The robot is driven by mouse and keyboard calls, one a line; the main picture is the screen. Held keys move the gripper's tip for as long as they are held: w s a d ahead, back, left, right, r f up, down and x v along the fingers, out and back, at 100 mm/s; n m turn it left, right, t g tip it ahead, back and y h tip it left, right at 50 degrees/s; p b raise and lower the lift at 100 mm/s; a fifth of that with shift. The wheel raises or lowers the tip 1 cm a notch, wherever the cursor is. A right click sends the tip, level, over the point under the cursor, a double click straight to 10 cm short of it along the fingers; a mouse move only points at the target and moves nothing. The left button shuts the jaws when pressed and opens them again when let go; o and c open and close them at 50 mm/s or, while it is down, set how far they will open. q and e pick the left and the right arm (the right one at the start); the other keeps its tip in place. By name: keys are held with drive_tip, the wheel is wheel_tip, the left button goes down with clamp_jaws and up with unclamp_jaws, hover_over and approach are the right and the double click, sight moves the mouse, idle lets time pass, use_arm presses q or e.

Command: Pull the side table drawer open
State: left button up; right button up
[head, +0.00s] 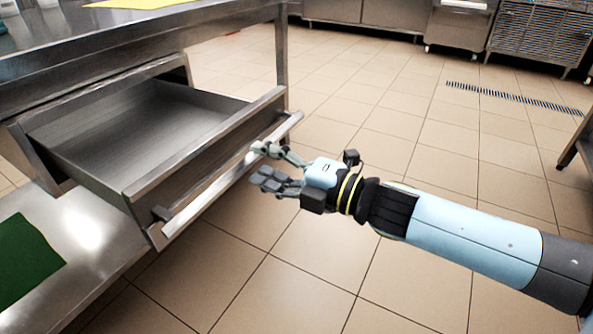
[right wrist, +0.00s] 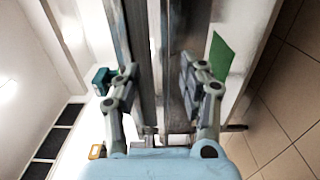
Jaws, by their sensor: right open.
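The side table (head: 130,38) is a steel bench at the left of the head view. Its drawer (head: 145,125) stands pulled well out, and its inside looks empty. A long bar handle (head: 212,188) runs along the drawer front. My right gripper (head: 260,164) is open at the handle, right of its middle, with its fingers pointing at the drawer front. In the right wrist view, the gripper's fingers (right wrist: 160,82) are spread on either side of the metal front and bar. I cannot tell whether they touch the handle. My left gripper is not in view.
A lower shelf (head: 95,235) with a green mat (head: 22,258) lies under the drawer. A yellow sheet (head: 135,3) lies on the tabletop. Tiled floor (head: 370,125) is open to the right. Steel cabinets (head: 365,12) and a floor drain grate (head: 510,97) are farther back.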

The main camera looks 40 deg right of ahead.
drive_tip(key=v, duration=0.7)
drive_tip(key=shift+s, duration=0.2)
drive_tip(key=shift+d, duration=0.1)
